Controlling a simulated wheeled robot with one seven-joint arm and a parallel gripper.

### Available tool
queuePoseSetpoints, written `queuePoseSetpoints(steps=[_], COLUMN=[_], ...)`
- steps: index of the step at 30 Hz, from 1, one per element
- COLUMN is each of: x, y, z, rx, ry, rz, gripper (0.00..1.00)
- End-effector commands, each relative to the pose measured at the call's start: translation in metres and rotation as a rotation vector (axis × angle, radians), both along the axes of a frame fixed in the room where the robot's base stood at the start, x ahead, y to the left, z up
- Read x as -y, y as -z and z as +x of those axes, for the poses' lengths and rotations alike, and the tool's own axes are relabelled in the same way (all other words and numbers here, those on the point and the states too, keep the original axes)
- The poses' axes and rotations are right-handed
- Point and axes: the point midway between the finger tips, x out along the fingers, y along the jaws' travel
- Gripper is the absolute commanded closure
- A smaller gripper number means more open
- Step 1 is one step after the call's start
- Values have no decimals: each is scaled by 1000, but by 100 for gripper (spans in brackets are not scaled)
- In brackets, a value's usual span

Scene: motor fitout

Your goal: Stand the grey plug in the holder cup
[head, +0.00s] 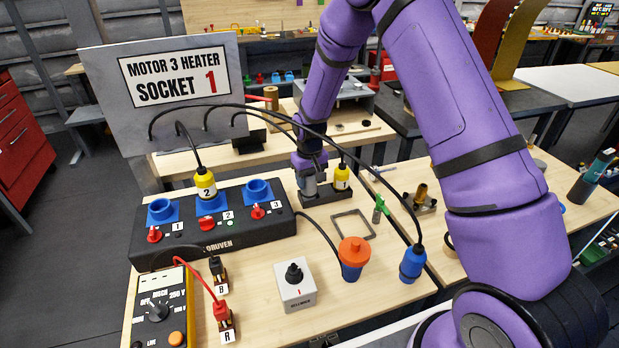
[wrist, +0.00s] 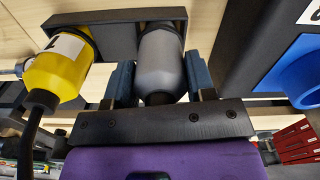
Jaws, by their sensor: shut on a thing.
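The grey plug (head: 309,187) is between the fingers of my gripper (head: 308,178), at the left end of a dark holder block (head: 318,200). In the wrist view my gripper (wrist: 159,85) has a finger on each side of the grey plug (wrist: 161,62). The plug's far end meets the dark holder block (wrist: 108,38); how deep it sits is hidden. A yellow plug (head: 342,178) marked 1 stands beside it in the same block, and also shows in the wrist view (wrist: 60,68).
The black socket box (head: 214,238) has blue sockets, a yellow plug (head: 205,184) marked 2 and red switches. A switch box (head: 296,290), meter (head: 160,312) and square frame (head: 352,225) lie around. Cables arch overhead.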

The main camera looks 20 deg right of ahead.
Motion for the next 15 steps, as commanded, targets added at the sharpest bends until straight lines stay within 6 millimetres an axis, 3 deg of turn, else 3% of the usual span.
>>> queuePoseSetpoints(steps=[5,6,9,15], x=[0,0,0,0], y=[4,4,4,4], z=[0,0,0,0], rx=[0,1,1,0], ry=[0,0,0,0], rz=[0,0,0,0], gripper=[77,45,22,20])
